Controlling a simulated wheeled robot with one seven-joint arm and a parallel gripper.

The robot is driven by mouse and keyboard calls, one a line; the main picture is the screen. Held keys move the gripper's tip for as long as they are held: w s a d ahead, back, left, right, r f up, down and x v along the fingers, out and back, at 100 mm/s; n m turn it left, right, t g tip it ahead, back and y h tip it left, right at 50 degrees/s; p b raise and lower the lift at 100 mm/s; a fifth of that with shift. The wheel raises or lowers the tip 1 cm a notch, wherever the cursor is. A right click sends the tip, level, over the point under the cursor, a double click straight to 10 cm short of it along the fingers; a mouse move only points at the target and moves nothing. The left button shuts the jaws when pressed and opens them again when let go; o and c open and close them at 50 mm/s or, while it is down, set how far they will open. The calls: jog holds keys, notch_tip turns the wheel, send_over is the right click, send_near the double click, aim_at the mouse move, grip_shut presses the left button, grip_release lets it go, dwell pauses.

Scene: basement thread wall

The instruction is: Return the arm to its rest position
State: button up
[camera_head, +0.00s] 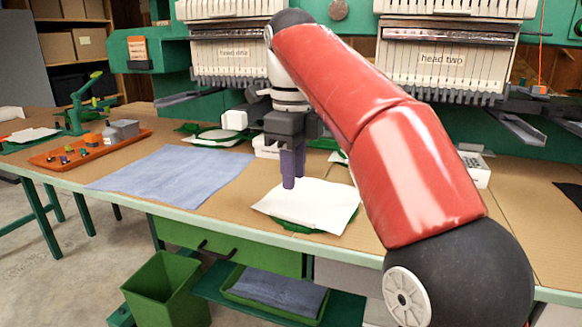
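My red and black arm reaches across the right half of the head view. My gripper (292,178) points down over the bench, with its dark purple fingers just above or at the back edge of a white cloth (310,203). The two fingers overlap from this side, so I cannot tell the gap between them. I see nothing held in them. The cloth lies over a green hoop (300,228) near the bench's front edge.
A blue cloth (175,178) lies flat left of my gripper. An orange tray (92,148) with small items is further left. Embroidery heads labelled head one (233,52) and head two (440,58) stand behind. A green bin (166,290) is below the bench.

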jog(key=s+d+f+n+t, duration=0.2)
jog(key=s+d+f+n, duration=0.5)
jog(key=s+f+n, duration=0.3)
jog(key=s+d+f+n+t, duration=0.3)
jog(key=s+d+f+n, duration=0.4)
jog(key=s+f+n, duration=0.2)
notch_tip(320, 180, down, 3)
jog(key=n, duration=0.3)
jog(key=shift+s+d+r+n, duration=0.2)
jog(key=shift+s+d+n, duration=0.15)
jog(key=shift+d+n, duration=0.05)
